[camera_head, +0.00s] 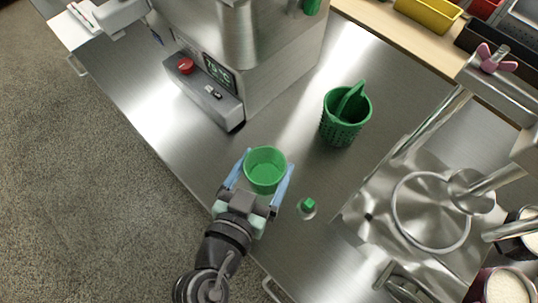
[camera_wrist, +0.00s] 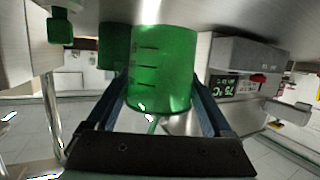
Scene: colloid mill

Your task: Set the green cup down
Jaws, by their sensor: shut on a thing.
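The green cup (camera_head: 265,172) is an open, empty-looking cylinder with its mouth facing up in the head view. My gripper (camera_head: 267,164) has its two blue fingers on either side of the cup and is shut on it. In the wrist view the cup (camera_wrist: 162,70) fills the space between the fingers, with dark graduation marks on its wall. The cup is over the steel worktop (camera_head: 300,110) near its front edge. I cannot tell whether its base touches the worktop.
A green perforated basket (camera_head: 340,128) stands behind and right of the cup. A small green-topped piece (camera_head: 308,204) is close to the right. The mill's control box (camera_head: 208,95) with a red button is at left.

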